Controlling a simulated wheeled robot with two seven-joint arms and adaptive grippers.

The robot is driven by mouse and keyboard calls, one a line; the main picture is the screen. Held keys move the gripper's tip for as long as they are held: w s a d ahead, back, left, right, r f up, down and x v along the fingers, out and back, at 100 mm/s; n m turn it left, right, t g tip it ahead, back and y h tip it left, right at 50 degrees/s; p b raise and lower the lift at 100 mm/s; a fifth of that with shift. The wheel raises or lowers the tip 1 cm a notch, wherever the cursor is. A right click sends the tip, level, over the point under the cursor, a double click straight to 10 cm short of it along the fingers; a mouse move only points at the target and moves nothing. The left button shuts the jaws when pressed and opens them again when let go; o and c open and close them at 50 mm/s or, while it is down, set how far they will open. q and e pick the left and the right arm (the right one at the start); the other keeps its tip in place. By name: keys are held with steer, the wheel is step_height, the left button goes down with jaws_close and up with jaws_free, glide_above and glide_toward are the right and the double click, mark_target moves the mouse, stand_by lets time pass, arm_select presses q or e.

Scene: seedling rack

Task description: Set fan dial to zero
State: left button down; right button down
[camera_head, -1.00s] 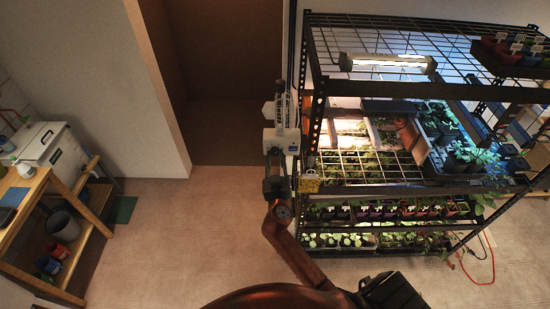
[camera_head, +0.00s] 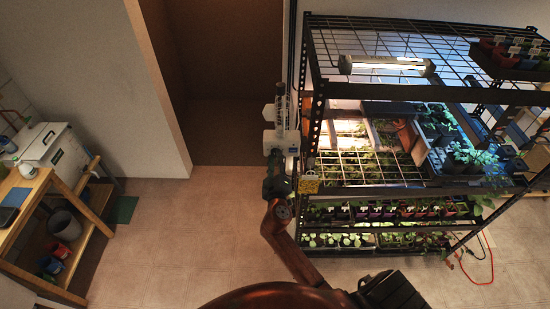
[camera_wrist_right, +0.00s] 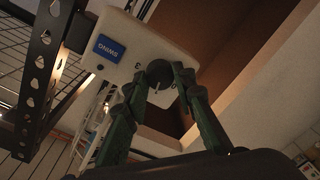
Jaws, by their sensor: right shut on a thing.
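The fan's white control box (camera_head: 280,139) is fixed at the left post of the rack, with the caged fan standing above it. In the right wrist view the box (camera_wrist_right: 135,45) shows a blue label and a dark round dial (camera_wrist_right: 160,73) with a few numerals beside it. My right gripper (camera_wrist_right: 166,74) is shut on the dial, one green finger on each side. It also shows in the head view (camera_head: 274,157), in front of the box. The fingers cover part of the dial, and I cannot read its setting. My left gripper is not in view.
The rack (camera_head: 314,130) stands right of my right arm, with seedling trays on several shelves and a lamp (camera_head: 388,65). A yellow tag (camera_head: 308,186) hangs at its left post, close to the wrist. A wooden bench (camera_head: 22,205) is far left.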

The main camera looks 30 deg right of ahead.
steer(key=n+p, duration=0.2)
steer(key=n, duration=0.4)
steer(key=shift+r, duration=0.1)
steer(key=n+p, duration=0.1)
steer(key=n, duration=0.1)
steer(key=n+p, duration=0.2)
steer(key=n, duration=0.1)
steer(key=shift+a+g+h, duration=0.1)
steer(key=shift+g+h, duration=0.2)
steer(key=shift+n, duration=0.4)
steer(key=c, duration=1.6)
jaws_free()
steer(key=shift+s, duration=0.1)
steer(key=v, duration=1.1)
steer(key=shift+s+a, duration=0.25)
steer(key=shift+s, duration=0.05)
